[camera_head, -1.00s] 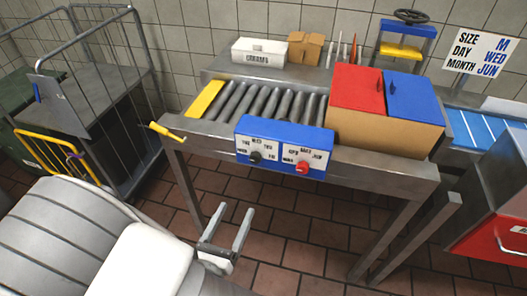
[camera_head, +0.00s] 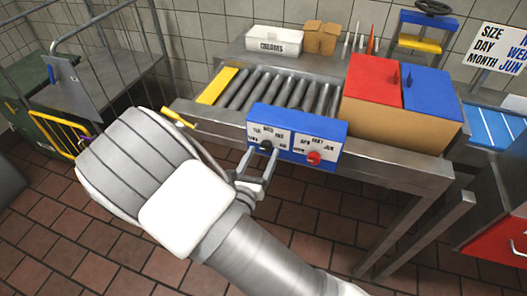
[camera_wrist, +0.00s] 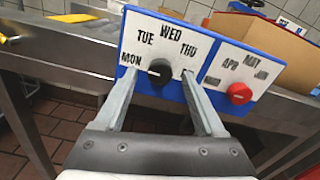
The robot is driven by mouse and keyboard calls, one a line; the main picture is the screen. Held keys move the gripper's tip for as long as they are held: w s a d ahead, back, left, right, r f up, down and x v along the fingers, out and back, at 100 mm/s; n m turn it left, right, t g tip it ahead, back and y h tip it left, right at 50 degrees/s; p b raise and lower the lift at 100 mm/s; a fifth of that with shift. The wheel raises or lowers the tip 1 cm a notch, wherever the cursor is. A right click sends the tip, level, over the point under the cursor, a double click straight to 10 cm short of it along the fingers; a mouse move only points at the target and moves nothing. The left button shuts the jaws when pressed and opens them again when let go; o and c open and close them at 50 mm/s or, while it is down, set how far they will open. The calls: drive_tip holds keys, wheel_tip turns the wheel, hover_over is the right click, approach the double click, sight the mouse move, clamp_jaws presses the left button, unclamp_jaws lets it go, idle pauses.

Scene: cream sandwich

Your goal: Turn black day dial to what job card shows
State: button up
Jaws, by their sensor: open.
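The black day dial (camera_wrist: 159,71) is on the white left plate of the blue control box (camera_wrist: 203,47), below the words MON, TUE, WED and THU. A pale mark on the dial seems to point left, towards MON. The dial also shows in the head view (camera_head: 266,146). The job card (camera_head: 500,48) at the upper right reads DAY WED and MONTH JUN, its right edge cut off. My gripper (camera_wrist: 159,76) is open and empty, its fingers either side of the dial in the wrist view, with gaps on both sides. I cannot tell whether the tips reach its depth.
A red month dial (camera_wrist: 239,93) is right of the black one, beyond my right finger. The box is on the front of a metal roller table (camera_head: 395,163) with a red-and-blue-lidded carton (camera_head: 385,116). A yellow handle (camera_head: 179,117) sticks out at the left. A wire cage trolley stands far left.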

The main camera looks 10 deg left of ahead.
drive_tip(key=shift+w+d, duration=0.1)
drive_tip(key=shift+w, duration=0.8)
drive_tip(key=shift+c, duration=0.4)
clamp_jaws()
